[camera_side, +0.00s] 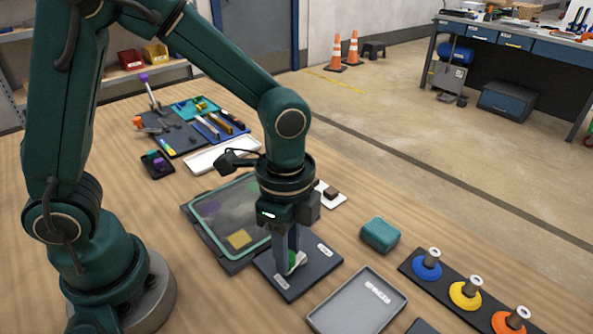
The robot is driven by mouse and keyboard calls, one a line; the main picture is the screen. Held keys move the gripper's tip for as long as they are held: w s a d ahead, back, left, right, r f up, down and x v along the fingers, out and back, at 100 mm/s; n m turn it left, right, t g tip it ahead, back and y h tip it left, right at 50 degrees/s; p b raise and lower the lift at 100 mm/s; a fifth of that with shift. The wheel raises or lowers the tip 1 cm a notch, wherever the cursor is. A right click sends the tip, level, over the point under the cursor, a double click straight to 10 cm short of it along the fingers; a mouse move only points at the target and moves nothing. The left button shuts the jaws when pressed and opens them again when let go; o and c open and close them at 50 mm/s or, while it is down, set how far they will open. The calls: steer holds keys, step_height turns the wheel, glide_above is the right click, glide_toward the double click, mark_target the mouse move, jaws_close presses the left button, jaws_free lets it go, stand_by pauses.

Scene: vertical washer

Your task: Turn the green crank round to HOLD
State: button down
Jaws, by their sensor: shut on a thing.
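The green crank (293,259) is mostly hidden behind my fingers, with a little green and a pale part showing beside them. It sits on a dark square plate (296,287) on the wooden table. The plate has small white labels (281,281) and (323,249), too small to read. I cannot tell which label is HOLD or which way the crank points. My gripper (289,266) points down over the plate, with its fingers shut on the crank.
A clear-lidded case (207,234) lies just left of the plate. A grey REPAIR tray (345,314) lies to the lower right, with a teal block (380,234) on the right. A dark rack (440,288) holds blue, yellow and orange discs. Loose tools lie at the back left.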

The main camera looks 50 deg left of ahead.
steer(key=shift+a+m, duration=0.3)
steer(key=shift+m, duration=0.8)
steer(key=c, duration=0.6)
jaws_free()
steer(key=shift+r, duration=2.6)
